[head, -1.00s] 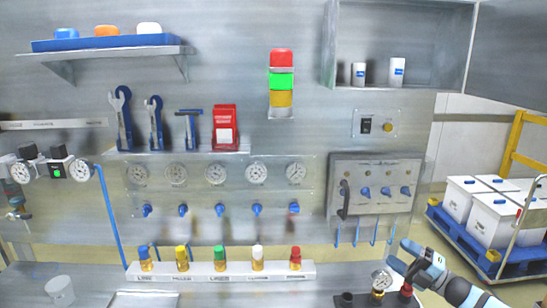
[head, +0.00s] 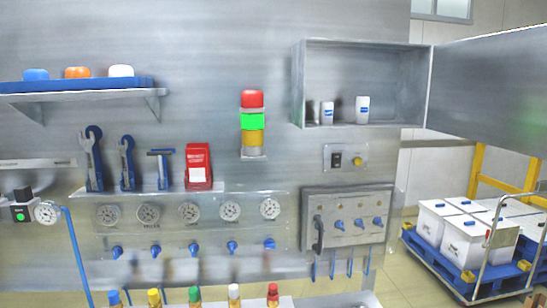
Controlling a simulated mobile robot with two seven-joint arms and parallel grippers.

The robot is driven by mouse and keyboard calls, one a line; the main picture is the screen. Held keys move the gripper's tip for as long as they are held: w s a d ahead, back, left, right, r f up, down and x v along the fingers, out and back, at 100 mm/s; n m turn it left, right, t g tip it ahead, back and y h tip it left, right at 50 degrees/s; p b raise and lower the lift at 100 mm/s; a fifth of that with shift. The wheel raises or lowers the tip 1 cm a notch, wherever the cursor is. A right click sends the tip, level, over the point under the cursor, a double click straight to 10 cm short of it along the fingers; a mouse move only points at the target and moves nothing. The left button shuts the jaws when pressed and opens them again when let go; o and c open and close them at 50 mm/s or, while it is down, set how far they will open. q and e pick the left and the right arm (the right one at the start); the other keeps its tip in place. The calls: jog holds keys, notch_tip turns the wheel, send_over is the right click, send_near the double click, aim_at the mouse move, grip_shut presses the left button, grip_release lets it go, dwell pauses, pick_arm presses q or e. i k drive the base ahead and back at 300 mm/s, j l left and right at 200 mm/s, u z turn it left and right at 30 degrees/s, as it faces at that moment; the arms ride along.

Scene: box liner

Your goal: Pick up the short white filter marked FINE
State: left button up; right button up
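Two white cylindrical filters with blue markings stand upright in the open wall cabinet (head: 365,52). The left one, the shorter white filter (head: 327,113), is near the cabinet's left side. The right one, the taller white filter (head: 362,110), stands a little apart from it. The print on both is too small to read, so I cannot tell which says FINE. Neither of my grippers shows in the head view.
The cabinet door (head: 490,90) is swung open to the right. A red, green and amber stack light (head: 252,120) is mounted left of the cabinet. A switch panel (head: 347,222) is below. A blue pallet with white boxes (head: 465,232) stands at the right.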

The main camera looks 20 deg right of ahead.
aim_at(326, 114)
jog(key=l+u, duration=0.2)
jog(key=l, duration=3.25)
jog(key=i+j+z, duration=0.15)
jog(key=j, duration=0.4)
jog(key=i+j+z, duration=0.2)
jog(key=j, duration=0.4)
jog(key=j+z, duration=0.15)
jog(key=j, duration=0.4)
